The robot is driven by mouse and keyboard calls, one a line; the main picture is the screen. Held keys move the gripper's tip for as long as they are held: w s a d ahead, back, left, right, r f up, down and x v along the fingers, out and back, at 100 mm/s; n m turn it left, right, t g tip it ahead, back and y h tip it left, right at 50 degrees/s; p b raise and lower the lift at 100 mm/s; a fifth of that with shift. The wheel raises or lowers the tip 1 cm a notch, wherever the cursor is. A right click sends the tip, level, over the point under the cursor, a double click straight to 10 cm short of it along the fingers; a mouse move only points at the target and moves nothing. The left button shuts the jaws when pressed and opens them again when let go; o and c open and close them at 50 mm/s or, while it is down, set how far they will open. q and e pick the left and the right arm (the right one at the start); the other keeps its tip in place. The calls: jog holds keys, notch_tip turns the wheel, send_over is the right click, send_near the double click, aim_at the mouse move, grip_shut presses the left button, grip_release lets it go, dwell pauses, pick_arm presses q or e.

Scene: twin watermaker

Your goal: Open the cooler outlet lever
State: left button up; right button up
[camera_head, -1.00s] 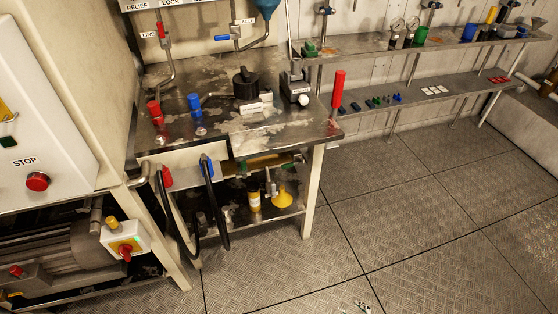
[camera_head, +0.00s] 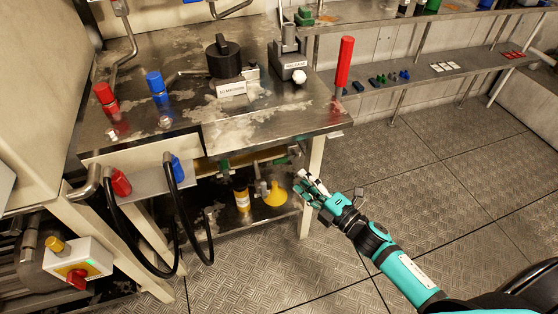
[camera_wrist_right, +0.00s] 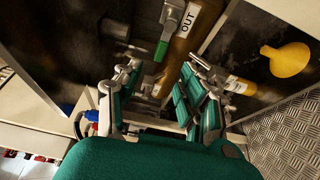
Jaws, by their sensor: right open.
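In the right wrist view a lever with a green handle (camera_wrist_right: 161,50) hangs beside a white label (camera_wrist_right: 187,20) reading OUT, near a brass-coloured cylinder (camera_wrist_right: 181,55). In the head view the brass cylinder (camera_head: 245,159) lies under the bench top, with a green part at each end (camera_head: 224,165); I cannot tell which is the OUT lever. My right gripper (camera_head: 302,182) is open and empty, by the bench's front right leg. In the wrist view the open fingers (camera_wrist_right: 157,95) are apart from the lever, which shows beyond them. My left gripper is not in view.
A yellow funnel (camera_head: 275,194) and a yellow bottle (camera_head: 242,196) stand on the lower shelf near my right gripper. The bench leg (camera_head: 313,190) is close beside it. Black hoses (camera_head: 186,225) hang at the left. The floor at right is clear.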

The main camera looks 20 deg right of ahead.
aim_at(281, 162)
jog(key=x, duration=0.9)
jog(key=shift+w+f+b, duration=0.1)
jog(key=shift+w+b, duration=0.15)
jog(key=shift+b, duration=0.15)
jog(key=shift+w+a, duration=0.25)
jog(key=shift+w, duration=0.15)
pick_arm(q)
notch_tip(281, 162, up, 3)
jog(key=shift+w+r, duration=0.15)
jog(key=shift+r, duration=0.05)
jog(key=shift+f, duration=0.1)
pick_arm(e)
grip_shut()
